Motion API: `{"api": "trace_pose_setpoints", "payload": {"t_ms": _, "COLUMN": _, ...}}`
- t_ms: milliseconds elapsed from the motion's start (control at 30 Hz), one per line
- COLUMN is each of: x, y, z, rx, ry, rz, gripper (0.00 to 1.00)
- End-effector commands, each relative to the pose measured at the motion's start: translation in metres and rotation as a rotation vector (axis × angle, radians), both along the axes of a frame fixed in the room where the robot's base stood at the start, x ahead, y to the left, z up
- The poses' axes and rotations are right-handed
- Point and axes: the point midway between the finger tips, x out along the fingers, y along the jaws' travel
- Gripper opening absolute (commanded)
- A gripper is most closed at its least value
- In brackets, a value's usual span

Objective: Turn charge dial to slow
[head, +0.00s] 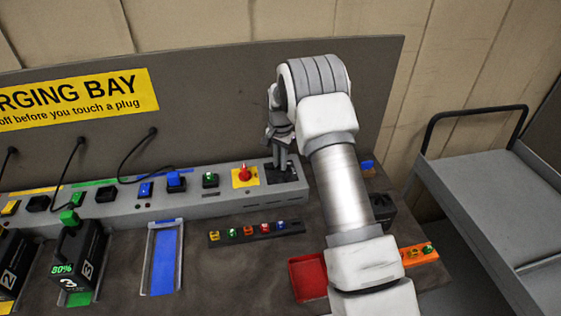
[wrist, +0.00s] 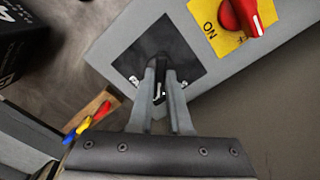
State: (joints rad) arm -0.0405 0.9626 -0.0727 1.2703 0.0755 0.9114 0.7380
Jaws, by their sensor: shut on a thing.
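The charge dial's black plate (head: 289,172) lies at the right end of the grey charging console in the head view. In the wrist view the same plate (wrist: 145,45) fills the upper middle, with small pale marks near its corners. My gripper (head: 280,164) points down onto this plate. In the wrist view my gripper (wrist: 161,70) is shut on the dial's black knob (wrist: 159,91), which shows a pale line between the fingers. The fingers hide most of the knob, and I cannot read the dial's setting.
A red rotary switch (head: 244,173) on a yellow plate sits just left of the dial; the wrist view shows it too (wrist: 240,14). Charger plugs and cables line the console farther left. A strip of small coloured parts (head: 256,231) and a red tray (head: 308,277) lie in front.

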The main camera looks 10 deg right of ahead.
Motion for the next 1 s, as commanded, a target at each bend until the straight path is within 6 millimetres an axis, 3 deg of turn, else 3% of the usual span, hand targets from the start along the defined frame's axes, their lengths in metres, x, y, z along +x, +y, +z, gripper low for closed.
{"api": "trace_pose_setpoints", "payload": {"t_ms": 367, "x": 0.0002, "y": -0.0005, "z": -0.0009, "rx": -0.001, "ry": -0.001, "rz": 0.077, "gripper": 0.00}}
{"api": "trace_pose_setpoints", "payload": {"t_ms": 1000, "x": 0.0006, "y": -0.0003, "z": -0.0006, "rx": 0.000, "ry": -0.001, "rz": 0.580, "gripper": 0.00}}
